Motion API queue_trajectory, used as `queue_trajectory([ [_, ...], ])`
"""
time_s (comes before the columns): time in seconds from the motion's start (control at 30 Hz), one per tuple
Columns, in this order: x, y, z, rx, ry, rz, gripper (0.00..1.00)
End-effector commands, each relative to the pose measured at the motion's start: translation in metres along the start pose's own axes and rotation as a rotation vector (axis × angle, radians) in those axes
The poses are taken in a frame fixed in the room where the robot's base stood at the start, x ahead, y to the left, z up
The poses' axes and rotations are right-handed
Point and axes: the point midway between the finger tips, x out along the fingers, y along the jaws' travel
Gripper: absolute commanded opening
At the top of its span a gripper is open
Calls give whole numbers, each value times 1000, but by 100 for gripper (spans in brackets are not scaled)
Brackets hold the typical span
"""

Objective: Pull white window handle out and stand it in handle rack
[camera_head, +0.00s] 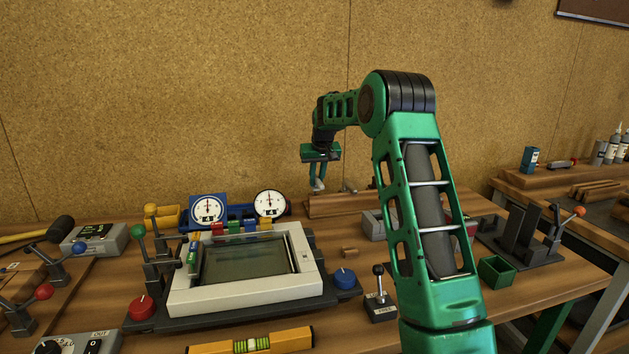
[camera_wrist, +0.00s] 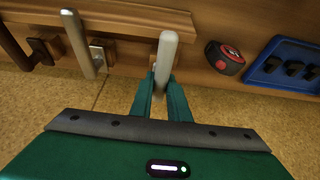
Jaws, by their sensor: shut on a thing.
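My gripper (camera_head: 317,181) is at the far side of the bench, shut on a pale white-grey window handle (camera_wrist: 165,60). In the wrist view my gripper (camera_wrist: 158,98) has one finger on each side of the handle, whose rounded end extends beyond the fingertips. A wooden rack-like board (camera_head: 352,207) lies just below and to the right of the gripper in the head view. A second grey handle (camera_wrist: 78,42) with a metal plate is left of the held one in the wrist view. Whether the held handle touches the wood cannot be told.
The tilting frame (camera_head: 245,290) with its dark glass stands at the front. Two dial gauges (camera_head: 208,209) stand behind it. In the wrist view, a red and black tape-measure-like object (camera_wrist: 226,59) and a blue holder (camera_wrist: 284,67) are right of the handle.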

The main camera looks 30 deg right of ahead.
Motion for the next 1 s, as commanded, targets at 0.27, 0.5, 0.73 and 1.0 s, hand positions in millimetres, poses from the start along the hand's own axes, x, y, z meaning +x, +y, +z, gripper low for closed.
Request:
queue_trajectory([
  [0.27,5,0,2,0,1,0,0],
  [0.5,10,0,4,0,2,0,0],
  [0.73,14,0,6,0,1,0,0],
  [1.0,20,0,8,0,1,0,0],
])
